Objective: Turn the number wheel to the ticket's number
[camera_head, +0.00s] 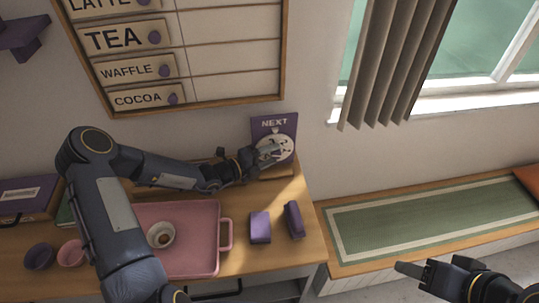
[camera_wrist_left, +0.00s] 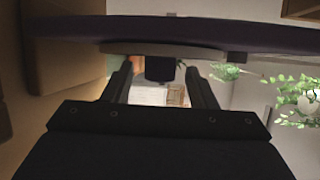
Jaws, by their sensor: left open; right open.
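The number wheel (camera_head: 287,143) is a pale disc on an upright purple board marked NEXT (camera_head: 262,126), at the back right of the counter. My left gripper (camera_head: 270,152) is in front of the wheel and covers part of it, so the number cannot be read. In the left wrist view the wheel (camera_wrist_left: 205,52) shows nearly edge-on. A dark knob (camera_wrist_left: 160,69) projects from it between the open fingers of my left gripper (camera_wrist_left: 160,88), with gaps on both sides. My right gripper (camera_head: 415,272) is open and empty at the lower right. I cannot make out a ticket.
A pink tray (camera_head: 205,212) with a small cup (camera_head: 161,235) stands on the counter. Two purple blocks (camera_head: 260,227) (camera_head: 294,219) lie right of it. A menu board (camera_head: 228,51) hangs above. A bench with a green mat (camera_head: 430,214) is at the right.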

